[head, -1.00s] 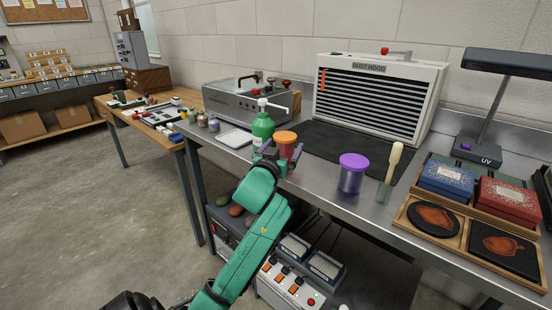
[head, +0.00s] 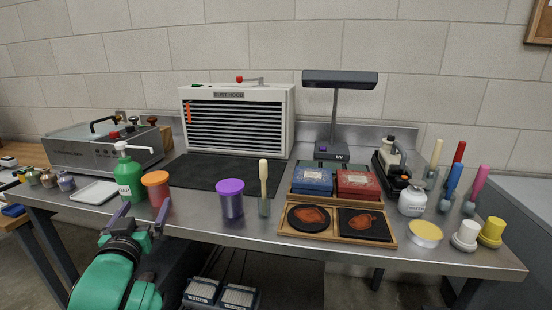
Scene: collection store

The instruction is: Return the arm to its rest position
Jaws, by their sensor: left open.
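My left gripper (head: 140,216) is open and empty at the front edge of the steel bench (head: 275,240), its two purple fingers pointing towards the back. Its green arm comes in from the bottom left. An orange-lidded jar (head: 156,186) stands upright on the bench just beyond the fingers; the right finger overlaps its lower part in the picture. A green pump bottle (head: 130,178) stands beside the jar, beyond the left finger. I cannot tell the exact gap between fingers and jar. My right gripper is out of view.
A purple-lidded jar (head: 230,199) and a cream-handled brush (head: 263,186) stand mid-bench. Wooden trays (head: 286,232) hold boxes and dark plaques. The dust hood (head: 238,121), UV lamp (head: 338,80) and a grey machine (head: 80,150) stand behind. Several brushes and small pots fill the right end.

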